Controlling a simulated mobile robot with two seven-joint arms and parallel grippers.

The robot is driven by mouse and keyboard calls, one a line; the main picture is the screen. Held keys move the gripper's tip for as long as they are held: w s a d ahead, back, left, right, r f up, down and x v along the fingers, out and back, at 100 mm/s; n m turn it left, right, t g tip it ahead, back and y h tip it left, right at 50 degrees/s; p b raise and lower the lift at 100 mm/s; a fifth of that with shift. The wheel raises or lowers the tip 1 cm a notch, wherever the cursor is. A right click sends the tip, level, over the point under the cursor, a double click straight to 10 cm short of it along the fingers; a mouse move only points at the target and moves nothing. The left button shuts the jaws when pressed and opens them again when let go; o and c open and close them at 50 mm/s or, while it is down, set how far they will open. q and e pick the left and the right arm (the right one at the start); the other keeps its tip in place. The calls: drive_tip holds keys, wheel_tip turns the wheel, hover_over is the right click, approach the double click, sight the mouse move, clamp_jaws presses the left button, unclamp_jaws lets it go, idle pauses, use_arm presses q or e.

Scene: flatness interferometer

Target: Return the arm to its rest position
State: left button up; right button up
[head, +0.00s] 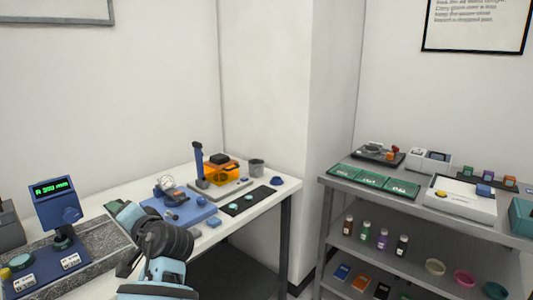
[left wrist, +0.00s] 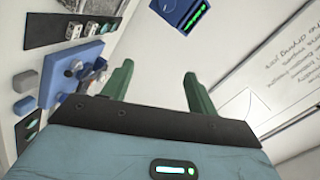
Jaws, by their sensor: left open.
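My left arm reaches in from the bottom of the head view, in front of the white bench. Its gripper (head: 122,209) shows there only in part, above the bench beside the blue display stand. In the left wrist view the gripper's two green fingers (left wrist: 155,88) are spread apart with nothing between them. My right gripper is not in either view.
A grey shelf rack (head: 318,215) stands at right.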

use_arm(q)
drive_tip(key=s+d+f+m+h, duration=0.1)
drive_tip(key=s+d+f+h, duration=0.3)
drive_tip(key=f, duration=0.6)
drive_tip(key=s+f+m+t+h, duration=0.1)
drive_tip(key=s+f+h, duration=0.1)
drive_tip(key=s+f, duration=0.6)
drive_tip(key=s+d+f+m+h, duration=0.1)
drive_tip(key=s+d+f+h, duration=0.15)
drive_tip(key=f, duration=0.95)
drive_tip(key=s+d+f+n+h, duration=0.1)
drive_tip(key=s+d+f+h, duration=0.1)
drive_tip(key=s, duration=0.7)
drive_tip(key=s+d+f+n+g+h+p, duration=0.1)
drive_tip(key=s+f, duration=0.3)
drive_tip(key=s, duration=0.6)
drive_tip(key=s+d+f+n+g+h, duration=0.1)
drive_tip(key=s+d+f+h, duration=0.2)
drive_tip(key=s, duration=0.7)
drive_tip(key=shift+s+d+f+n, duration=0.15)
drive_tip(key=shift+f+n, duration=0.25)
drive_tip(key=shift+f, duration=0.15)
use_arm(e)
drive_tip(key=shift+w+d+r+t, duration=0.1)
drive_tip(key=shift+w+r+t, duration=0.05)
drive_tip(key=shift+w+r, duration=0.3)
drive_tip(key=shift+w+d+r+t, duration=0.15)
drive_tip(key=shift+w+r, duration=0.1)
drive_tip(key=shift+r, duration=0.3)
